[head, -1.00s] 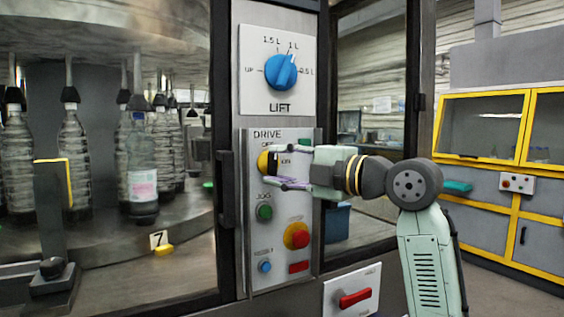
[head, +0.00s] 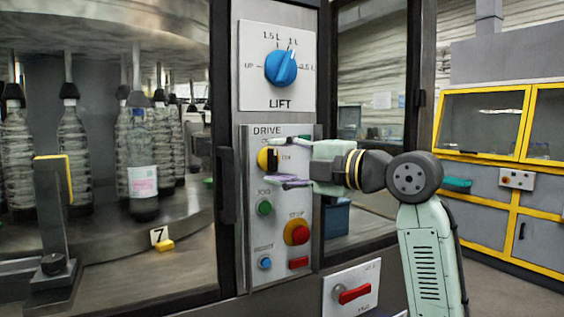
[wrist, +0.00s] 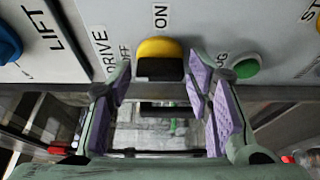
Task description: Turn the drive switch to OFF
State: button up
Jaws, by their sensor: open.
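The drive switch (head: 267,160) is a round yellow knob with a black handle on the grey DRIVE panel. In the head view its black handle looks upright. The OFF label is above it, partly hidden, and the ON label is to its right. The switch also shows in the wrist view (wrist: 160,48), with ON above it and OFF to its left. I cannot tell for certain which label it points to. My gripper (head: 286,161) is open and empty in front of the switch. In the wrist view its purple-padded fingers (wrist: 160,82) are apart, one towards each side of the knob.
The blue LIFT dial (head: 280,68) is above. A green JOG button (head: 264,207), a red stop button (head: 296,232) on yellow and a blue button (head: 265,263) are below. A red-handled switch (head: 354,294) is lower right. Bottles (head: 141,160) stand behind glass at left.

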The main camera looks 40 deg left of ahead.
jog(key=shift+d, duration=0.1)
jog(key=d, duration=1.2)
